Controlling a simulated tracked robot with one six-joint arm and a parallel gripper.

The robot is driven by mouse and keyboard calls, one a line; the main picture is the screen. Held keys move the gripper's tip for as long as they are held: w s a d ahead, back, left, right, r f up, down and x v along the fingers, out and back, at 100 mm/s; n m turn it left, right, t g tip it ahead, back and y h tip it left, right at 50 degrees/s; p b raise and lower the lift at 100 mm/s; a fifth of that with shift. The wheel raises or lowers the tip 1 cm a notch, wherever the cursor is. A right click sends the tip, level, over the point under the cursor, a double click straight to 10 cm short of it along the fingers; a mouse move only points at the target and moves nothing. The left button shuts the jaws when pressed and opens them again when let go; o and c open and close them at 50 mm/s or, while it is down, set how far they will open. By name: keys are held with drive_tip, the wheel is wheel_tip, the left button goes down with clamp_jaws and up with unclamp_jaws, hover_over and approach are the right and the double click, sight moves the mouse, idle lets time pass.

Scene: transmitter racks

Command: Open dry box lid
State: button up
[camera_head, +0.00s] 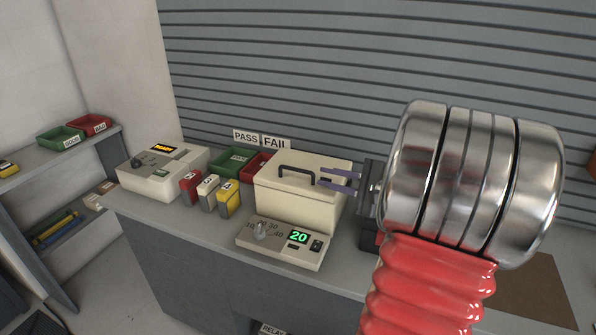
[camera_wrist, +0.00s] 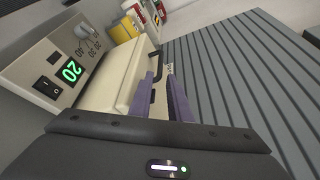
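The dry box (camera_head: 293,203) is a cream box on the bench, in the middle of the head view. Its lid (camera_head: 325,169) is down and carries a black bar handle (camera_head: 297,171). My gripper (camera_head: 336,181) is above the right part of the lid, with its two purple fingers pointing left toward the handle. In the wrist view the fingers (camera_wrist: 164,85) are apart, and the handle (camera_wrist: 154,67) shows just beyond and beside them. I cannot tell whether a finger touches the handle. The lid (camera_wrist: 121,77) also shows left of the fingers.
A control unit (camera_head: 283,243) reading 20 stands in front of the box. Red, white and yellow blocks (camera_head: 208,191) and a cream instrument (camera_head: 162,173) are to the left. Green (camera_head: 234,160) and red (camera_head: 254,165) trays lie behind, under PASS and FAIL labels. A slatted wall (camera_head: 350,80) is behind.

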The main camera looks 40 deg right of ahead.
sight(303, 172)
drive_tip(key=x, duration=1.1)
drive_tip(key=shift+w, duration=0.15)
drive_tip(key=shift+c, duration=0.2)
clamp_jaws()
drive_tip(key=shift+a+f, duration=0.1)
